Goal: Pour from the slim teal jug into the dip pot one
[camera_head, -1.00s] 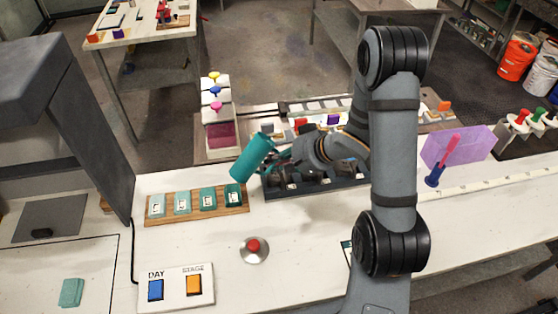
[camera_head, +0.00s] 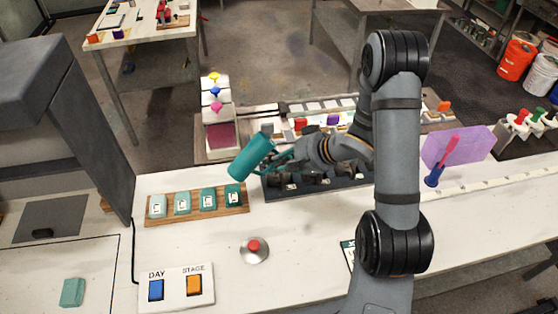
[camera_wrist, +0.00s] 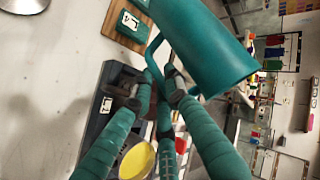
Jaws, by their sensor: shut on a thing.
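The slim teal jug (camera_head: 252,158) is held in the air, tilted steeply toward the lower left. The dark rack (camera_head: 318,187) stands below and right of the jug, with several dark pots, partly hidden by my arm. In the wrist view a label marked 1 (camera_wrist: 106,105) is on the rack's near end, below the jug. The inside of the pot there and any liquid are not visible.
A wooden board (camera_head: 243,204) with several teal swatches lies left of the rack. A red button (camera_head: 254,246) and a DAY/STAGE panel (camera_head: 176,288) are in front. A tall grey frame (camera_head: 90,130) stands left. The white bench between is mostly clear.

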